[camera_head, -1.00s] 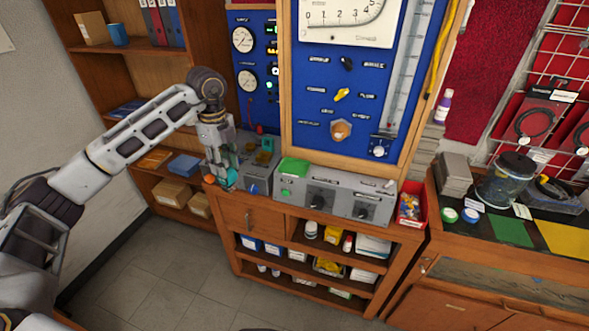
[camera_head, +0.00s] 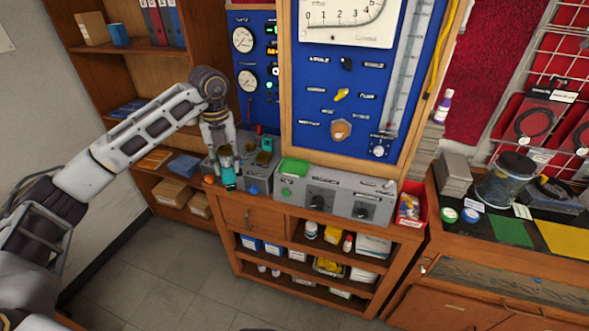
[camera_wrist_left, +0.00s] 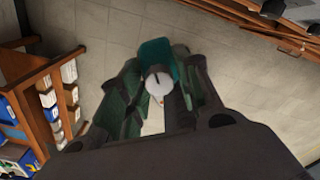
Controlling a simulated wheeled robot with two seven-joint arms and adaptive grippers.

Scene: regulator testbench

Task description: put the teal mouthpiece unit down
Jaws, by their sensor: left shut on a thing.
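My left gripper (camera_head: 225,160) is above the front left end of the wooden bench (camera_head: 262,205). It is shut on the teal mouthpiece unit (camera_head: 229,178), which hangs below the fingers near the bench's front edge. In the left wrist view the gripper (camera_wrist_left: 160,95) has dark fingers on both sides of the unit. The unit's teal part (camera_wrist_left: 157,52) and a round whitish part (camera_wrist_left: 158,83) show between them. I cannot tell whether the unit touches the bench. My right gripper is not in view.
A grey box (camera_head: 255,180) with coloured parts and a second teal piece (camera_head: 267,145) is close on the right. A grey control panel (camera_head: 335,194) with knobs stands further right. An orange item (camera_head: 210,179) lies just left. Tiled floor lies in front.

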